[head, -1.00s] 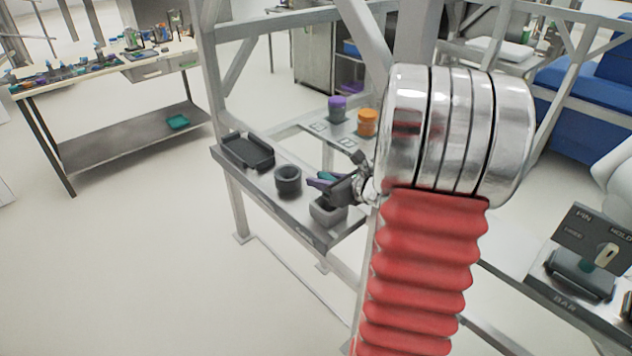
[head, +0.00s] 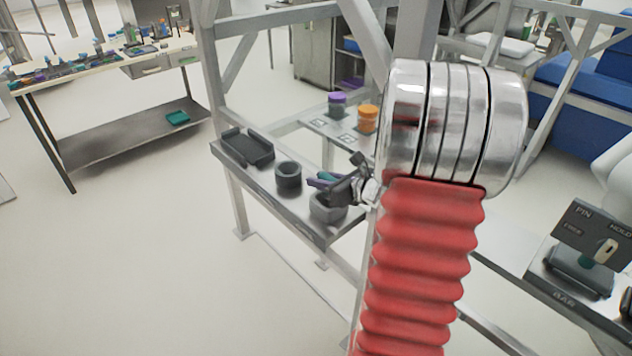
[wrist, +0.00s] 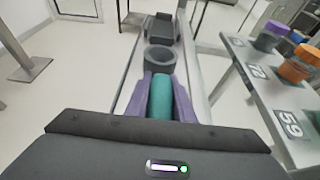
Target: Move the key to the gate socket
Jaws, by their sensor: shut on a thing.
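My gripper (head: 318,181) has purple fingers, shut on a teal cylinder (wrist: 161,98), which I take to be the key. In the wrist view the cylinder lies lengthwise between the fingers, its far end pointing at a dark round cup (wrist: 159,59). I cannot tell whether the cylinder touches anything below. No socket is clearly marked as the gate socket; the cup and holder are both open-topped.
A black tray (head: 248,147) sits at the shelf's far end. Purple-lidded (head: 337,103) and orange (head: 368,118) jars stand on a numbered shelf behind. A panel marked PIN and HOLD (head: 590,232) is at right.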

